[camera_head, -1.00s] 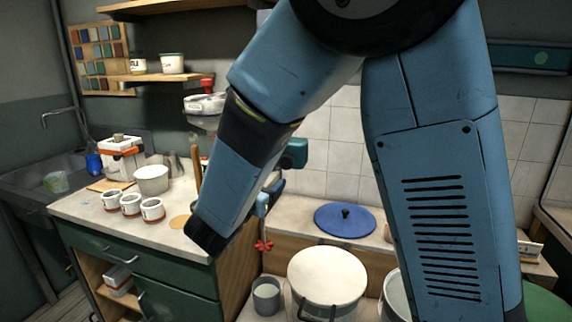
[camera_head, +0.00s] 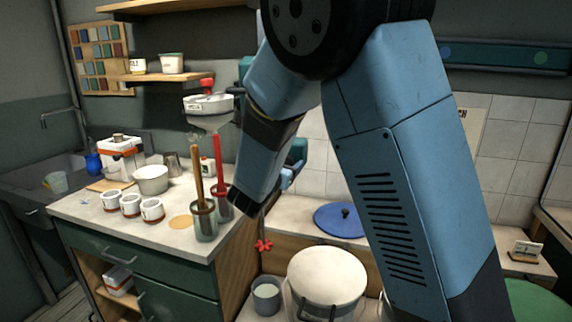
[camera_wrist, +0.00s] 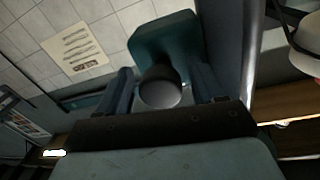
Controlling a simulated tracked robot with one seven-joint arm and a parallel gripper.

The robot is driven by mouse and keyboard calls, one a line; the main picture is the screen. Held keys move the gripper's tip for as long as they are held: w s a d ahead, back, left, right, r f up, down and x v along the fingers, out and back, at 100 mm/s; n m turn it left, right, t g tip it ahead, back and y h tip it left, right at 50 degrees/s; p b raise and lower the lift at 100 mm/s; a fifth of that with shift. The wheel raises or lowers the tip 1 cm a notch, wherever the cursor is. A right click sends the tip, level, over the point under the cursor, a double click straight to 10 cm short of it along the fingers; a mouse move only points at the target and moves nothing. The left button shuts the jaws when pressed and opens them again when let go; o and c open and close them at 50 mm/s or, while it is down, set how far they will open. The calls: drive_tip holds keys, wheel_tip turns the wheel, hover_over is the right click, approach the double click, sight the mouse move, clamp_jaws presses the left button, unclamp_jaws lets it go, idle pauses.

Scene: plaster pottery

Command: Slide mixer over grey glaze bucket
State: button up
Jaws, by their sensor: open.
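The mixer's teal body (camera_head: 295,152) is by the tiled wall, partly hidden behind my arm. Its red paddle (camera_head: 264,246) hangs below. In the wrist view, the teal body (camera_wrist: 165,32) is straight ahead and a dark round knob (camera_wrist: 160,88) lies between the jaws. My gripper (camera_wrist: 163,94) is open, with one finger on each side of the knob; contact cannot be told. A small grey bucket (camera_head: 265,309) with pale contents stands below the paddle, slightly apart from it in the picture. A larger cream-topped bucket (camera_head: 327,275) is right of it. I cannot tell which holds grey glaze.
A counter (camera_head: 165,236) at left holds mugs (camera_head: 131,204), a white bowl (camera_head: 151,180) and a grey pot (camera_head: 204,222) with upright tools, close to my forearm. A blue lid (camera_head: 341,221) lies on the ledge behind the buckets. A paper sheet (camera_wrist: 75,48) hangs on the tiles.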

drive_tip(key=shift+w, duration=0.1)
clamp_jaws()
idle(0.7)
